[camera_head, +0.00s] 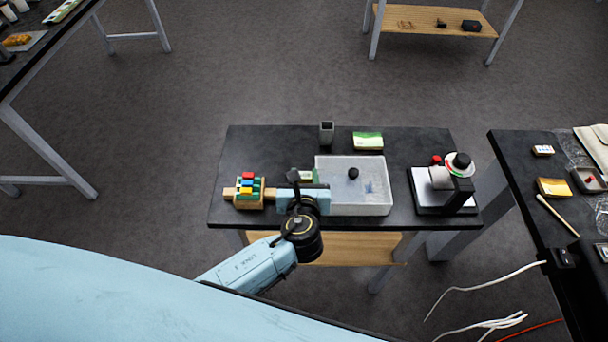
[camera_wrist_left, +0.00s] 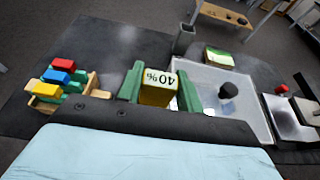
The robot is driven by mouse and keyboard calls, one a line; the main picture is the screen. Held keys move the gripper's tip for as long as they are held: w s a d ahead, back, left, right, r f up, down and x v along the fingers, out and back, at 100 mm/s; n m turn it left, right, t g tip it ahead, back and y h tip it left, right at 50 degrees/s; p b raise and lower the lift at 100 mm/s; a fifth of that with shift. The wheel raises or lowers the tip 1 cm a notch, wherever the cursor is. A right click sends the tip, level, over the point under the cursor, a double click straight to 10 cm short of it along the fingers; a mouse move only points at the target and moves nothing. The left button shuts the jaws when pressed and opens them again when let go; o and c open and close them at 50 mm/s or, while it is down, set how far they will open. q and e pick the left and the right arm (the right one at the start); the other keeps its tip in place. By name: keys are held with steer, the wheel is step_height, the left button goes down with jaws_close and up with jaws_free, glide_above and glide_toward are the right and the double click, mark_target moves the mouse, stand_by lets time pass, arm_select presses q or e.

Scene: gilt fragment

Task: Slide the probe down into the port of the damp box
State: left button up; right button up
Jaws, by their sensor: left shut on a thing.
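My left gripper (camera_head: 306,176) is shut on the probe (camera_head: 306,175), which has a pale top marked "40%" and a yellowish side. In the left wrist view the probe (camera_wrist_left: 157,88) sits upside down in the picture between two green fingers (camera_wrist_left: 158,90). Its lower end is hidden. The damp box (camera_head: 362,208) is a pale, shallow box just right of the gripper; it also shows in the left wrist view (camera_wrist_left: 240,128). A round black piece (camera_head: 353,173) is at its upper middle; I cannot tell whether this is the port. The right gripper is out of view.
A wooden rack (camera_head: 249,204) with red, blue and yellow-topped pieces stands left of the gripper. A dark cup (camera_head: 326,133) and a green-and-cream box (camera_head: 368,141) stand behind. A device with a round dial (camera_head: 460,165) stands at right. The table's left rear is clear.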

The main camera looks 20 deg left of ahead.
arm_select(q)
steer(key=shift+f+b, duration=0.3)
steer(key=shift+f, duration=0.15)
steer(key=o, duration=1)
steer(key=shift+o, duration=0.2)
steer(key=v, duration=1.3)
steer(key=shift+s, duration=0.2)
steer(key=shift+d+r, duration=0.1)
